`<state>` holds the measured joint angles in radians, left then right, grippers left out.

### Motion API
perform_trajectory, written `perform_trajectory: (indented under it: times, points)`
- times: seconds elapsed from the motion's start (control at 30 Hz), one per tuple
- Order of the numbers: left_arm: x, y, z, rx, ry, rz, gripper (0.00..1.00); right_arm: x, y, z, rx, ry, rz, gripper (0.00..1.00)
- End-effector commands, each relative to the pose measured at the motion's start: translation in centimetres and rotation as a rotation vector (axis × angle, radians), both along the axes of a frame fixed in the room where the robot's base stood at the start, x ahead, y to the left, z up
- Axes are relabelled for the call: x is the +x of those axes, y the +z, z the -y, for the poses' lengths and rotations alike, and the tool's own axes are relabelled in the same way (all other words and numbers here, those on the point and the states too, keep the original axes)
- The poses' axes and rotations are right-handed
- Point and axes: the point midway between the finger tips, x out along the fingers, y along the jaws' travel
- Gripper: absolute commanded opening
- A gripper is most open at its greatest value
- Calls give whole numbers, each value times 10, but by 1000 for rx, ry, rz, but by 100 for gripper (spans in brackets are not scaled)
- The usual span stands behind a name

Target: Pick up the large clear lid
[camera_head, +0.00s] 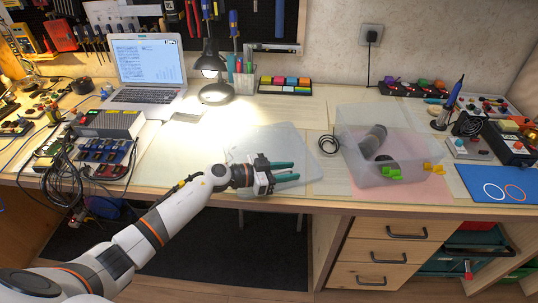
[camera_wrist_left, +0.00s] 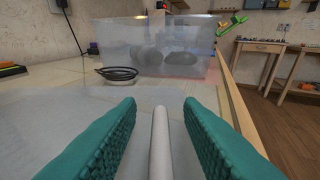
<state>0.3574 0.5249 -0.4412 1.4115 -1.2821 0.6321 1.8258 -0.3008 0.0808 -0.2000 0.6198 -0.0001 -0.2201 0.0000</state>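The large clear lid (camera_head: 268,140) lies flat on the wooden desk near its front edge. It also shows as a pale, see-through sheet in the left wrist view (camera_wrist_left: 75,108). My left gripper (camera_head: 298,172) is over the lid's front part, with its teal fingers pointing right and spread apart. In the left wrist view, a whitish rounded bar (camera_wrist_left: 160,145) runs lengthwise between the open fingers. It looks like the lid's edge, touching neither finger. My left gripper hides part of the lid's front. My right gripper is not in view.
A clear bin (camera_head: 385,178) holding dark items stands right of the lid, with a black cable coil (camera_head: 328,145) beside it. A lamp (camera_head: 215,92) and laptop (camera_head: 147,70) stand behind. Cables and devices crowd the left.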

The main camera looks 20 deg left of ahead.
Motion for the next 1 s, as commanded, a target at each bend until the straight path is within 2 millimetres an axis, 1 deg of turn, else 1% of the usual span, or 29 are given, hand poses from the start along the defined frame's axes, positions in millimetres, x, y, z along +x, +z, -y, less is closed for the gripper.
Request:
perform_trajectory:
  times: [0.07,0.1,0.3,0.57,0.67,0.77,1.0]
  points:
    - [0,0,0,0,0,0,34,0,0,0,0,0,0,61]
    - [0,0,0,0,0,0,32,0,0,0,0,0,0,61]
    - [0,0,0,0,0,0,0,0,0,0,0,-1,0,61]
    - [0,1,-1,0,1,2,0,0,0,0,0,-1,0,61]
    - [0,4,-1,1,1,2,0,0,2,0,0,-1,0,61]
    - [0,15,-1,3,-1,4,0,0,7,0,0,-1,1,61]
    - [0,65,-1,3,-1,6,0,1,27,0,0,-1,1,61]
